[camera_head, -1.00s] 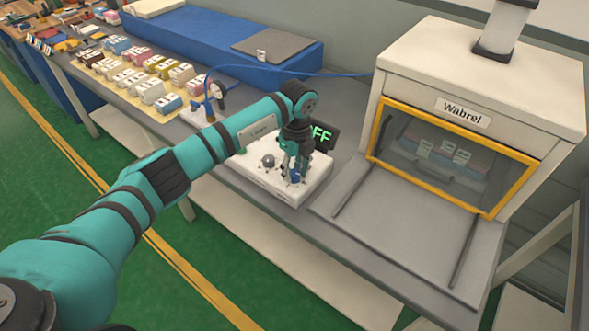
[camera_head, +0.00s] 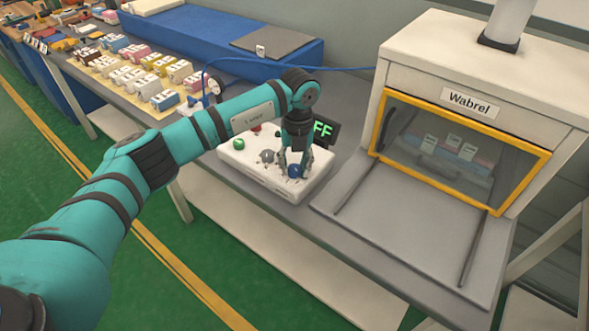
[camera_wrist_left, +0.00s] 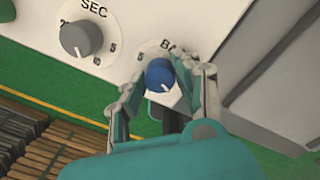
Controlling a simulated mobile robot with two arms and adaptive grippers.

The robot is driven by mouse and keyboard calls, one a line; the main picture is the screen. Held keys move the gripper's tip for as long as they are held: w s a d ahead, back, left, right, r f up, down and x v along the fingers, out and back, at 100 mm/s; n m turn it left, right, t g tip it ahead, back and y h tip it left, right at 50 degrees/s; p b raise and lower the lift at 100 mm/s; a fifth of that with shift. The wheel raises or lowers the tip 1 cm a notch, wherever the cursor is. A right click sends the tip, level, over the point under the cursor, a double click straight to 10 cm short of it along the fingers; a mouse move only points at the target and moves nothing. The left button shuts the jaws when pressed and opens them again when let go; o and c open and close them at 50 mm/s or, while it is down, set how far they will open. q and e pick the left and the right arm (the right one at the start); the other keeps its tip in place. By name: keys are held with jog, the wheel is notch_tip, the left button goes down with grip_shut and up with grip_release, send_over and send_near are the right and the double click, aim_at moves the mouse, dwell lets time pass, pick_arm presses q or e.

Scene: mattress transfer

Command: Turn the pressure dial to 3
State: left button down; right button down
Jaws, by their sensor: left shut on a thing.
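The white control box (camera_head: 228,162) sits on the grey bench, with a grey dial and a blue dial on its top. The blue dial (camera_head: 294,171) is at the box's right end. In the left wrist view the blue dial (camera_wrist_left: 160,76) stands under a label beginning "BA", largely covered by a finger. My left gripper (camera_wrist_left: 166,84) points down with its fingers on both sides of the blue dial, shut on it. It also shows in the head view (camera_head: 292,166). The number the dial points at is hidden. My right gripper is not in view.
A grey dial marked SEC (camera_wrist_left: 82,38) is beside the blue one. A green button (camera_head: 239,144) is on the box. A dark display (camera_head: 324,132) shows green "FF", partly covered. The white Wabrel machine (camera_head: 480,70) with a yellow-framed window stands to the right.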

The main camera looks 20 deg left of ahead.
pick_arm(q)
jog(key=m+b, duration=0.2)
jog(key=m, duration=0.1)
jog(key=shift+f+m, duration=0.1)
jog(key=shift+m, duration=0.3)
jog(key=m+b, duration=0.2)
jog(key=m, duration=0.1)
jog(key=shift+m, duration=0.3)
jog(key=shift+m+b, duration=0.85)
jog(key=shift+m, duration=0.35)
jog(key=shift+m+b, duration=0.65)
jog(key=shift+m, duration=0.85)
jog(key=shift+r+t, duration=0.2)
jog(key=shift+t, duration=0.1)
jog(key=c, duration=1)
grip_release()
jog(key=shift+o, duration=0.2)
